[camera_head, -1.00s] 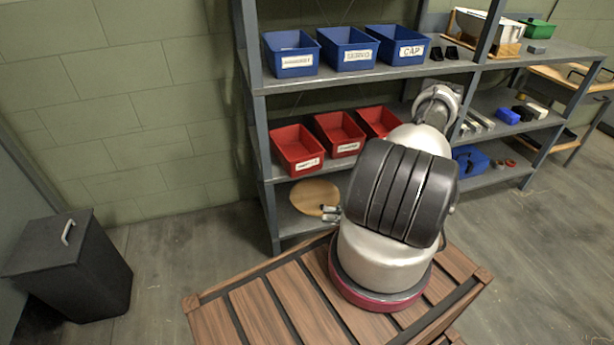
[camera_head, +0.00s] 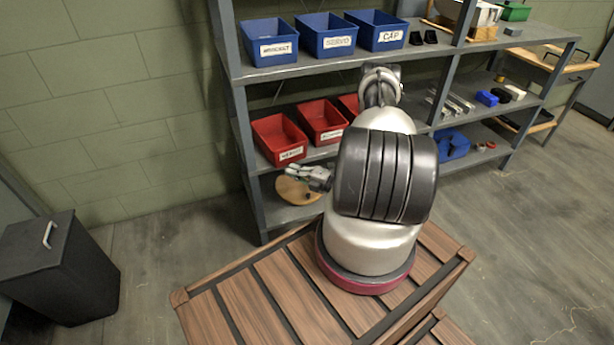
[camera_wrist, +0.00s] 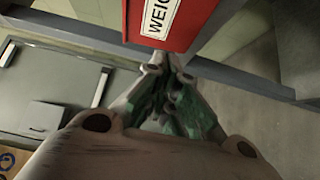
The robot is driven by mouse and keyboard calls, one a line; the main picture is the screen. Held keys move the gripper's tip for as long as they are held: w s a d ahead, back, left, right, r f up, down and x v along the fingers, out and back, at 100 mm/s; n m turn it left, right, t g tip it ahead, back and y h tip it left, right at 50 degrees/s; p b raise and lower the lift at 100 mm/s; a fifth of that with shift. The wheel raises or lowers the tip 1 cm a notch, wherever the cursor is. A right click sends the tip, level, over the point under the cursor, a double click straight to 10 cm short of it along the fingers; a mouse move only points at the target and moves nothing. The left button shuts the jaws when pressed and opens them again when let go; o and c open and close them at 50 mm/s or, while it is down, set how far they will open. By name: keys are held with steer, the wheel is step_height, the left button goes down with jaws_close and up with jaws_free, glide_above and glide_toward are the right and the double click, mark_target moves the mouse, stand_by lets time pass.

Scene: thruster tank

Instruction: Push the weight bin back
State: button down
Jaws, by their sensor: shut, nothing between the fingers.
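The weight bin is the leftmost red bin (camera_head: 279,138) on the middle shelf, with a white label on its front. In the wrist view its red front (camera_wrist: 190,30) is close, and the label reads "WEIG", cut off by the picture edge. My gripper (camera_head: 292,170) is shut and empty, just below and in front of this bin in the head view. In the wrist view its fingertips (camera_wrist: 172,62) are together, close to the lower edge of the bin's front. I cannot tell whether they touch it.
Another red bin (camera_head: 322,122) stands right beside it, and a third is partly hidden by my arm. Blue bins (camera_head: 327,38) stand on the shelf above. A round wooden piece (camera_head: 297,192) lies on the shelf below. A shelf post (camera_head: 247,165) rises at the left.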

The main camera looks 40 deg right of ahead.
steer(key=shift+w+d, duration=0.3)
steer(key=shift+w, duration=0.65)
steer(key=shift+w+d, duration=0.3)
steer(key=shift+w, duration=0.6)
steer(key=w, duration=0.2)
steer(key=w+d, duration=0.1)
steer(key=w, duration=0.1)
steer(key=w+d, duration=0.1)
steer(key=w, duration=0.1)
steer(key=shift+s, duration=0.1)
steer(key=s, duration=0.1)
steer(key=s+a, duration=0.1)
steer(key=s, duration=0.1)
steer(key=shift+s, duration=0.2)
glide_toward(286, 159)
steer(key=shift+v, duration=0.95)
